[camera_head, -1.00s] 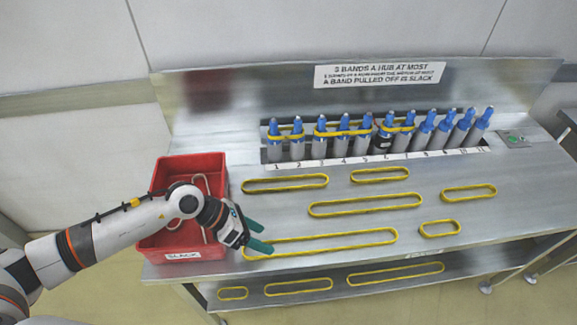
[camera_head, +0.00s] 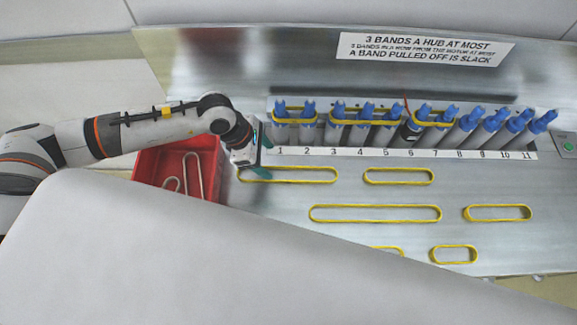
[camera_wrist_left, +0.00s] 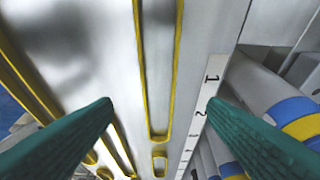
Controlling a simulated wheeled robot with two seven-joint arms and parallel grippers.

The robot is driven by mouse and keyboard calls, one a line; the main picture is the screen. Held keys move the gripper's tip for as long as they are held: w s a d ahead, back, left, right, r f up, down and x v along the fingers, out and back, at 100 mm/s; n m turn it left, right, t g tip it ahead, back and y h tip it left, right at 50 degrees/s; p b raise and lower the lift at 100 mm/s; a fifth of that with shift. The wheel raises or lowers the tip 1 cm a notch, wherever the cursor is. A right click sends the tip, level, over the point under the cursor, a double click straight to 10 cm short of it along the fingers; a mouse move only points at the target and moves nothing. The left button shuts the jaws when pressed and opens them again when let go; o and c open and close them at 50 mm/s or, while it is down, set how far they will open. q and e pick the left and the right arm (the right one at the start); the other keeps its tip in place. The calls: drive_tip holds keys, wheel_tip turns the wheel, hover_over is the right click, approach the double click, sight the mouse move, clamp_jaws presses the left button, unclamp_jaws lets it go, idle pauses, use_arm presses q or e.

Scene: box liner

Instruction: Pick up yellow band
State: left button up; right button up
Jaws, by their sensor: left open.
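Several yellow bands lie flat on the metal bench. The back-left yellow band (camera_head: 290,183) is a long loop in front of the numbered hubs. My left gripper (camera_head: 261,150) is open and empty at that band's left end. In the left wrist view the band (camera_wrist_left: 142,75) runs lengthwise between the two green fingers of the gripper (camera_wrist_left: 160,105), with a gap to each finger. Other loose bands include a back-right one (camera_head: 400,184), a long middle one (camera_head: 375,221), a right one (camera_head: 497,219) and a small front one (camera_head: 453,262). My right gripper is out of view.
Blue-topped hubs (camera_head: 467,123) stand in a row behind a number strip (camera_head: 405,153); yellow bands loop some left ones. A red bin (camera_head: 208,162) with pale loops stands left, partly under my arm. A large pale shape covers the lower head view and hides the front of the bench.

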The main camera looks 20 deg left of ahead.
sight(289, 176)
use_arm(q)
drive_tip(key=shift+x, duration=1.1)
drive_tip(key=shift+d+f, duration=0.15)
drive_tip(key=shift+f, duration=0.15)
drive_tip(key=d+f, duration=0.1)
drive_tip(key=f+p, duration=0.1)
drive_tip(key=d+f+p, duration=0.1)
drive_tip(key=shift+w+d+f, duration=0.15)
drive_tip(key=shift+w+d, duration=0.1)
drive_tip(key=shift+d, duration=0.05)
drive_tip(key=shift+w+d+f+p, duration=0.1)
drive_tip(key=shift+d+f+p, duration=0.15)
drive_tip(key=shift+f, duration=0.25)
drive_tip(key=shift+a, duration=0.1)
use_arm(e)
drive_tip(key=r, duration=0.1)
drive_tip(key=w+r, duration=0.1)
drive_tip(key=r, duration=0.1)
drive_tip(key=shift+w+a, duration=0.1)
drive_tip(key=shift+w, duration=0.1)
use_arm(q)
drive_tip(key=c, duration=1.1)
